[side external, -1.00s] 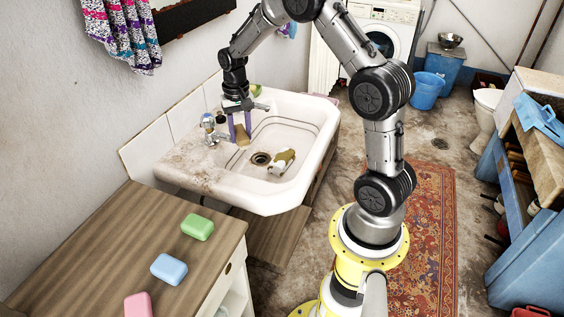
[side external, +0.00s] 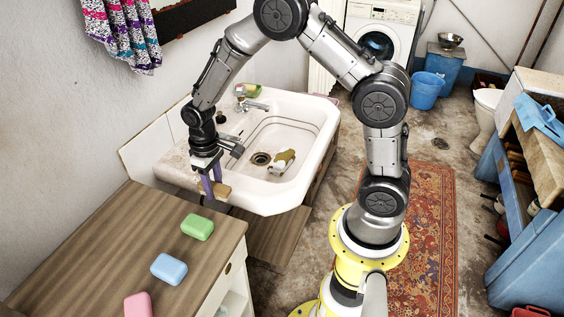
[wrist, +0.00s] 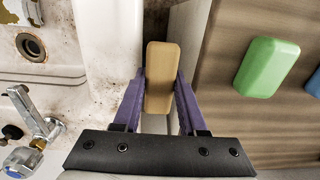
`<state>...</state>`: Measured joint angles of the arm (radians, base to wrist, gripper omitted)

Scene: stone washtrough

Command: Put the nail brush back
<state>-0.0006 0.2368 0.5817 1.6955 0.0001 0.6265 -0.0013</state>
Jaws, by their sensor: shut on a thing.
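My gripper (side external: 211,184) is shut on a tan, rounded block (wrist: 160,75) that looks like the nail brush. Its purple fingers press on the block's two long sides in the wrist view. In the side view the nail brush (side external: 221,191) is just above the sink's near rim, by the gap before the wooden counter. Its underside is hidden, so bristles cannot be made out. The white sink (side external: 318,150) stands behind the wooden counter (side external: 95,250). A brown and white object (side external: 282,160) lies in the basin near the drain; I cannot tell what it is.
Green (side external: 197,227), blue (side external: 169,269) and pink (side external: 138,305) soap-like blocks lie in a row on the counter. The counter's left part is bare.

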